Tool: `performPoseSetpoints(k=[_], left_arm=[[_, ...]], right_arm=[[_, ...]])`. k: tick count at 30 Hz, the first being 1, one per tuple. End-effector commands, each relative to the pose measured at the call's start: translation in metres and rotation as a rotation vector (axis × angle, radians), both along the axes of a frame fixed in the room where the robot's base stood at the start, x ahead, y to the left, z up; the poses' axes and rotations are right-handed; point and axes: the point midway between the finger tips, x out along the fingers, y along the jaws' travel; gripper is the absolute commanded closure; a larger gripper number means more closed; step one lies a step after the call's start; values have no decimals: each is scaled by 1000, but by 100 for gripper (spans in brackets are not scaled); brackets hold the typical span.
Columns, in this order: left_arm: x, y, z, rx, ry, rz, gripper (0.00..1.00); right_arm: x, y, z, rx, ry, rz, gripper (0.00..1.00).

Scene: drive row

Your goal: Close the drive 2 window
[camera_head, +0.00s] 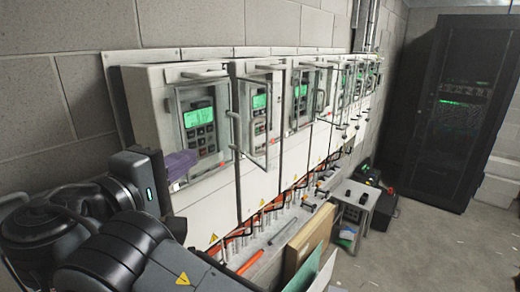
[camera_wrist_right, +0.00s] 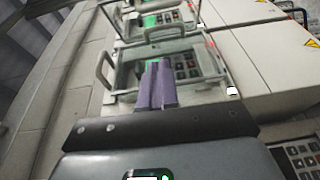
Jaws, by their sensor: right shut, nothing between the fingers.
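A row of pale drive cabinets runs along the wall, each with a clear framed window. No numbers are readable, so I cannot tell which is drive 2. The nearest window (camera_head: 223,118) stands out from its cabinet, in front of a green display and keypad. The second cabinet's window (camera_head: 259,142) also stands swung out. My right gripper (camera_head: 180,165), with purple fingers, is shut and empty at the lower left of the nearest window. In the right wrist view its fingers (camera_wrist_right: 157,85) overlap a framed window (camera_wrist_right: 205,63) with a keypad behind; contact is unclear. My left gripper is not in view.
More cabinets with windows recede to the right. Pipes and orange cables run below them. A small grey cart (camera_head: 354,208), a brown board (camera_head: 308,243) and a black server rack (camera_head: 458,110) stand to the right. The floor at the right is mostly clear.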

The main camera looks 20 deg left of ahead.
Motion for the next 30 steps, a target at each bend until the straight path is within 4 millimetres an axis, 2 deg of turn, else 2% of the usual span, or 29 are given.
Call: performPoseSetpoints(k=[4, 8, 22, 30], left_arm=[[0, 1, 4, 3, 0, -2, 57], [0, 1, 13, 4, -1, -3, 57], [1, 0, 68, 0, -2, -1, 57], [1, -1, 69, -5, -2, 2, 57]], right_arm=[[5, 0, 9, -15, -24, -13, 100], [18, -3, 10, -16, -24, -13, 100], [100, -16, 12, -15, -22, -14, 100], [117, -41, 7, -14, -22, -11, 100]])
